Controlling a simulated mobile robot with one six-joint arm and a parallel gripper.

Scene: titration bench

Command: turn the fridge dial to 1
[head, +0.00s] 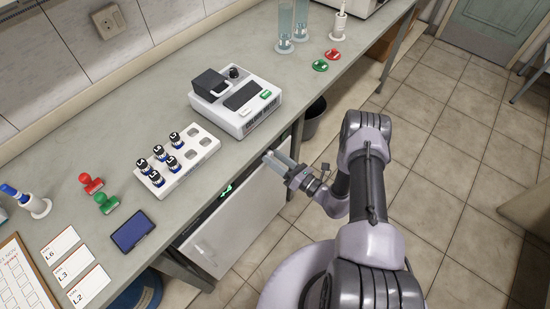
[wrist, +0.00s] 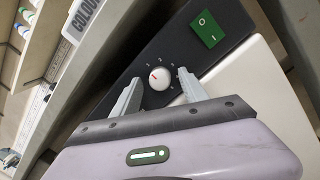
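The fridge dial (wrist: 159,78) is a round white knob with a small red mark, on a dark panel with faint markings around it. The setting is too small to read. My gripper (wrist: 158,84) is open, its two pale fingers on either side of the dial in the picture; I see no clear contact. In the head view, my gripper (head: 274,158) is at the bench's front edge, above and right of the fridge's white door (head: 235,222). The dial cannot be made out there.
A green rocker switch (wrist: 208,30) sits on the panel near the dial. The bench (head: 235,160) overhangs the fridge and carries a vial rack (head: 205,134) and a white instrument (head: 228,113). A dark bin (head: 314,117) stands underneath. Tiled floor is free at right.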

